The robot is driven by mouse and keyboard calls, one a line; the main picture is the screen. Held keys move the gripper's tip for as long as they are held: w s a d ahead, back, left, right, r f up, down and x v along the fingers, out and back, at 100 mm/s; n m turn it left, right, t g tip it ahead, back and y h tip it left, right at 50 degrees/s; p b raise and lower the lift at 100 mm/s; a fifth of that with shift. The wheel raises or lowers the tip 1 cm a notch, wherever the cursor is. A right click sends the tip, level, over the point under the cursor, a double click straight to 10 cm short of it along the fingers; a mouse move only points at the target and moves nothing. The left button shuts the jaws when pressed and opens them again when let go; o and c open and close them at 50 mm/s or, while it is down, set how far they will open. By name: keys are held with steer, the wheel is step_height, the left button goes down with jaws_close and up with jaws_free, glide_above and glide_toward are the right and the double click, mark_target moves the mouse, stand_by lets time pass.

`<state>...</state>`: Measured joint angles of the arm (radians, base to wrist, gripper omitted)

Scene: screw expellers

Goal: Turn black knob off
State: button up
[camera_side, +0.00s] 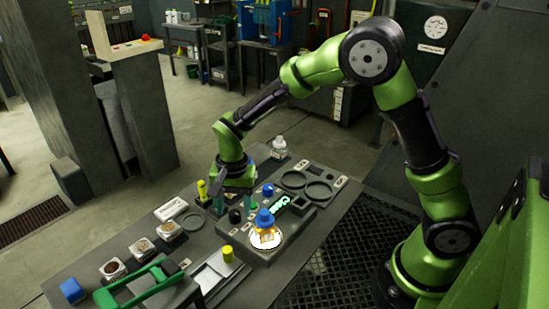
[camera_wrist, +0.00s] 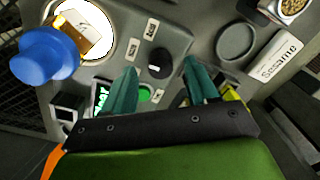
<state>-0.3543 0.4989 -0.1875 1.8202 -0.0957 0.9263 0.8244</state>
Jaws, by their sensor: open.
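The black knob (camera_wrist: 160,57) is a dark round knob on the grey control panel. It also shows in the side view (camera_side: 235,215), just below the fingers. My gripper (camera_wrist: 161,66) is open, with one teal finger on each side of the knob in the wrist view. It also shows in the side view (camera_side: 235,204), pointing down over the panel. I see no clear contact with the knob, and the gap in height is hard to tell.
A blue-capped jar (camera_side: 265,222) stands on a lit round plate beside the panel's glowing green display (camera_side: 281,204). A green light (camera_wrist: 143,92) is between the fingers. A yellow-topped bottle (camera_side: 202,190) stands left of my gripper. Small trays and a green-handled tool (camera_side: 145,285) lie at left.

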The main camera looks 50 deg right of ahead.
steer(key=shift+f, duration=0.85)
steer(key=shift+c, duration=0.3)
steer(key=c, duration=1)
steer(key=n, duration=0.5)
steer(key=shift+n, duration=0.4)
steer(key=n, duration=0.5)
steer(key=shift+w+r+n, duration=0.1)
steer(key=shift+n, duration=0.6)
steer(key=o, duration=1.1)
steer(key=shift+c, duration=0.2)
